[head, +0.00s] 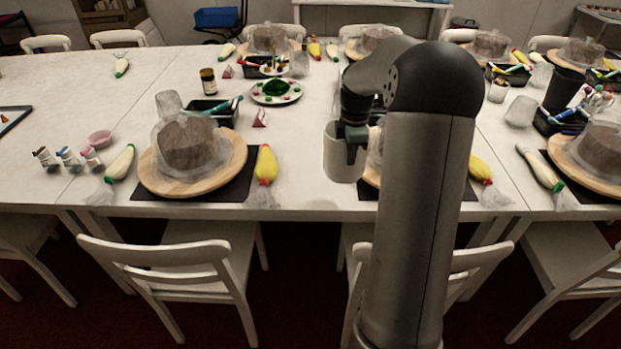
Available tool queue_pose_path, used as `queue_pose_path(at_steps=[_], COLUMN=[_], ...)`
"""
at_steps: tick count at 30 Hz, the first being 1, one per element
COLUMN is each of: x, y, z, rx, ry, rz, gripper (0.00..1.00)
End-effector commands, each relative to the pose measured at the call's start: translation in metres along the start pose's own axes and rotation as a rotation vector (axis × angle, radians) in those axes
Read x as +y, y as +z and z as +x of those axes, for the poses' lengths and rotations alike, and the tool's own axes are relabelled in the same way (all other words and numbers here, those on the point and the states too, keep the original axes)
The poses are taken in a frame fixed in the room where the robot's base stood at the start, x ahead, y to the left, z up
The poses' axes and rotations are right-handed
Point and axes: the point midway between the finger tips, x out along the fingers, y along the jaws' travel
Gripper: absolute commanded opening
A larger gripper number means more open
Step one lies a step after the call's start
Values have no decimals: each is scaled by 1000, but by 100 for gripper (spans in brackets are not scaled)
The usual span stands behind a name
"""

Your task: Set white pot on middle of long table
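The white pot (339,163) is an upright, pale cylinder in the middle of the head view, over the near half of the long white table (305,200). My gripper (351,150) points down at the pot's upper right side, with its dark finger overlapping the wall near the rim. My arm comes in from the right and hides part of the gripper. I cannot tell whether the fingers are closed on the pot's wall, or whether the pot's base touches the table.
A wrapped cake on a round wooden turntable (152,181) stands left of the pot, with a yellow piping bag (265,163) between. Another turntable and dark mat (368,191) are partly hidden behind my arm. A green-and-white plate (262,97) lies farther back. White chairs (170,255) line the near edge.

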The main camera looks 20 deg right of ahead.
Motion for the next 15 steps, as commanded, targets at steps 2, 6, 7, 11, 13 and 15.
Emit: queue_pose_path(at_steps=[2,6,7,11,13,15], x=[3,6,7,19,29,40], y=[15,26,25,10,-3,-15], z=[-11,-18,-18,-11,-4,3], rx=[1,3,4,6,6,5], ry=[5,4,4,1,0,2], rz=[-71,-152,-160,-175,-175,-175], gripper=[0,0,0,0,0,0])
